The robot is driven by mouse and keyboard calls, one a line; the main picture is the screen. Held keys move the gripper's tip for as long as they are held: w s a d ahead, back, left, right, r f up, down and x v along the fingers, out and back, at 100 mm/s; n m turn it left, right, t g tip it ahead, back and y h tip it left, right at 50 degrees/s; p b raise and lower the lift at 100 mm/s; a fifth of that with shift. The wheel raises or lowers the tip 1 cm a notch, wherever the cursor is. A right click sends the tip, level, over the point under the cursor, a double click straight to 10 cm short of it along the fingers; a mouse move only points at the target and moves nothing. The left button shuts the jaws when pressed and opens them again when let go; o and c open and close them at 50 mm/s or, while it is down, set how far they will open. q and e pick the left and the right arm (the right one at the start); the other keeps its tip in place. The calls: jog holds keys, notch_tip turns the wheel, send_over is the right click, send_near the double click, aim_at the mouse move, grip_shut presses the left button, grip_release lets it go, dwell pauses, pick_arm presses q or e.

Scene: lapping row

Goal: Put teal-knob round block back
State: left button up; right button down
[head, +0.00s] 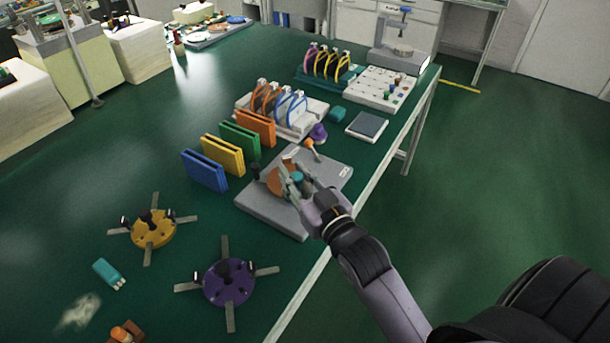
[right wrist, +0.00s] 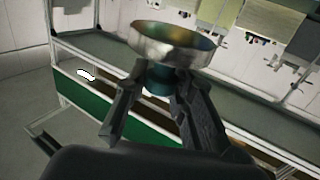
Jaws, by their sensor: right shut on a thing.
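The teal-knob round block shows in the head view as a copper-orange disc (head: 279,182) with a teal knob. In the right wrist view its round metal body (right wrist: 172,43) sits beyond the fingertips, with the teal knob (right wrist: 160,80) between the fingers. My right gripper (head: 296,177) is shut on the knob; it also shows in the right wrist view (right wrist: 155,95). The block appears tilted over a grey flat plate (head: 272,213) near the table's right edge. I cannot tell whether it touches the plate. My left gripper is out of view.
Blue (head: 204,171), yellow (head: 222,155), green and orange upright holders stand left of the plate. Yellow (head: 153,229) and purple (head: 229,283) round fixtures with arms lie in front. A small dark pad (head: 367,126) and a purple-topped object (head: 318,133) are behind.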

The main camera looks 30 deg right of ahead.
jog(key=w+d+r+m+h, duration=0.1)
jog(key=w+d+r+h, duration=0.1)
jog(key=w+d+r, duration=0.6)
jog(key=w+r, duration=0.3)
notch_tip(320, 180, down, 20)
jog(key=shift+r+b, duration=0.15)
jog(key=shift+b, duration=0.2)
jog(key=c, duration=1.4)
grip_release()
jog(key=shift+f, duration=0.2)
jog(key=shift+o, duration=0.2)
